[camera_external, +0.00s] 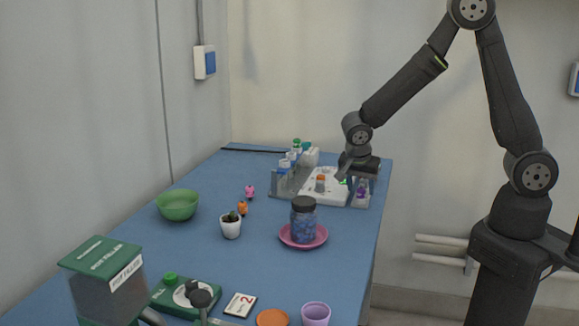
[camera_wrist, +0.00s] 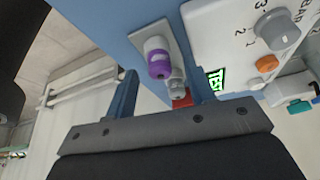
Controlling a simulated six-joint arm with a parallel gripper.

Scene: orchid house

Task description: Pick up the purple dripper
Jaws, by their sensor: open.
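The purple dripper (camera_wrist: 159,64) shows in the wrist view as a small purple-topped piece with a pale end, on a narrow grey holder (camera_wrist: 167,38). It lies just beyond and between my two fingertips. In the external view the purple dripper (camera_external: 361,188) is a small purple spot at the table's far right, beside the white board. My gripper (camera_external: 352,178) is over that end of the table, pointing down. In the wrist view my gripper (camera_wrist: 163,78) is open, one finger either side of the dripper's line, with nothing clearly held. Contact cannot be told.
A white board (camera_external: 325,190) with a grey knob and an orange-topped piece is close beside the dripper. A rack of bottles (camera_external: 287,178) stands left of it. A jar (camera_external: 303,218) on a pink saucer (camera_external: 285,238) is nearer. The table's right edge is close.

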